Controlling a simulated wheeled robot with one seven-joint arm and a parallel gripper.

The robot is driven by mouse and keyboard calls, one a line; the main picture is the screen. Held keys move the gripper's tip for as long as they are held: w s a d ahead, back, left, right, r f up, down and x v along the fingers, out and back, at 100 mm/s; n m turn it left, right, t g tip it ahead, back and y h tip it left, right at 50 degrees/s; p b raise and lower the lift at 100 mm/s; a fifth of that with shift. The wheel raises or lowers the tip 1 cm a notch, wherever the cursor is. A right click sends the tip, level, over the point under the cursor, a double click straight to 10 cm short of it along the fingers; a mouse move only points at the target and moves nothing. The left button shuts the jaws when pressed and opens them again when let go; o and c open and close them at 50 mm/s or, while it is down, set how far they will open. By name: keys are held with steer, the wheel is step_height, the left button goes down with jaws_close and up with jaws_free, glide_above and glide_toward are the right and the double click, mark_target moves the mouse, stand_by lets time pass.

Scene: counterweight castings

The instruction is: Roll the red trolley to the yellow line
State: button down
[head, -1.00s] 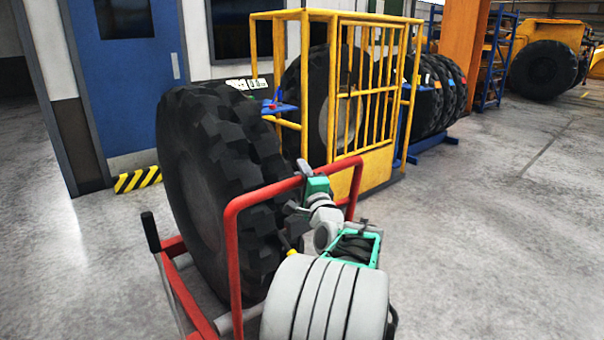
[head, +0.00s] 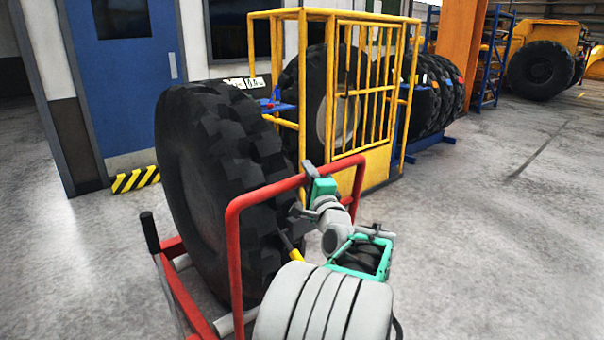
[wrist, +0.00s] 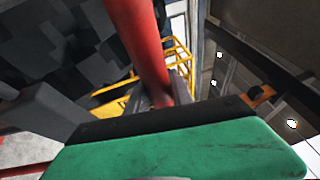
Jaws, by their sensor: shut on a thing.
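The red trolley (head: 234,245) is a tubular frame with a tall hoop, carrying a huge black tyre (head: 205,180) upright. My gripper (head: 308,172) is at the top bar of the hoop, near its far end, and is shut on it. In the wrist view the red bar (wrist: 143,45) runs down behind the green gripper body, with the tyre tread to its left. The trolley's wheels are mostly hidden. I cannot make out a yellow line on the floor nearby.
A yellow cage (head: 349,92) stands just behind the tyre, with more tyres (head: 437,95) on a blue rack beyond. A black-and-yellow striped block (head: 135,179) sits by the blue door (head: 128,75). The concrete floor on the right is open.

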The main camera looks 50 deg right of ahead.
steer(key=c, duration=1.5)
jaws_free()
steer(key=shift+d+r, duration=0.15)
steer(key=shift+d, duration=0.15)
steer(key=o, duration=0.4)
steer(key=shift+w+a, duration=0.1)
steer(key=shift+a, duration=0.05)
steer(key=v, duration=0.7)
steer(key=shift+s+a, duration=0.2)
steer(key=shift+s, duration=0.1)
steer(key=shift+s, duration=0.1)
